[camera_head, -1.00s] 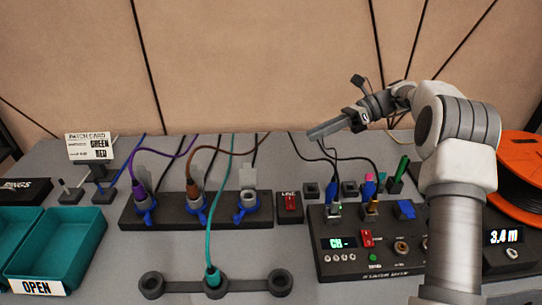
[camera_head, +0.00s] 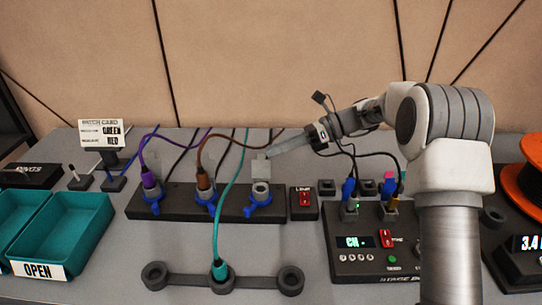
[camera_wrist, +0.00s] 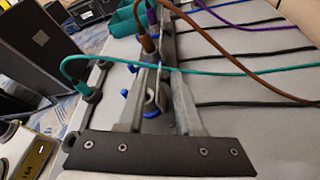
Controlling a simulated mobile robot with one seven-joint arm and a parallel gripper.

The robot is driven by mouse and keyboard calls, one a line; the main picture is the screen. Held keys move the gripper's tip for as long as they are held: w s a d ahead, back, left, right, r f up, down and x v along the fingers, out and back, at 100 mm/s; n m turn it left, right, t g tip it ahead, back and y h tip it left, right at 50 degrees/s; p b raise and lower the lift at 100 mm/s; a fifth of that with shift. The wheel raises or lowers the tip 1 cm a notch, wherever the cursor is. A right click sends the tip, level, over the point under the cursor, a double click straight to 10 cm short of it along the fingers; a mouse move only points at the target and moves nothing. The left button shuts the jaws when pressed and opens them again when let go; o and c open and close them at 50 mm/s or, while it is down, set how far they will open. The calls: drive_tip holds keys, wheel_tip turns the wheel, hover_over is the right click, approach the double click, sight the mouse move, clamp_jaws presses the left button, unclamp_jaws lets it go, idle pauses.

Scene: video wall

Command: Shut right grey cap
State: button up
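The right grey cap (camera_head: 261,167) stands raised behind the rightmost socket (camera_head: 261,192) of the dark three-socket strip. That socket has a blue collar and its round mouth is uncovered, with no plug in it. My gripper (camera_head: 272,150) comes in from the right, with its fingertips close to the cap's upper edge, just behind or beside it. I cannot tell whether they touch. In the wrist view my gripper's fingers (camera_wrist: 162,72) reach toward the strip and narrow together toward the tips. A gap shows nearer the palm, but whether the tips meet is unclear.
Purple (camera_head: 143,152) and brown (camera_head: 197,150) cables are plugged into the other two sockets. A teal cable (camera_head: 217,225) arches left of the right socket to a front holder. A red switch (camera_head: 304,197) sits right of the strip. Teal trays (camera_head: 75,203) stand at the left.

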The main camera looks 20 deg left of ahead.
drive_tip(key=shift+x, duration=0.95)
clamp_jaws()
idle(0.8)
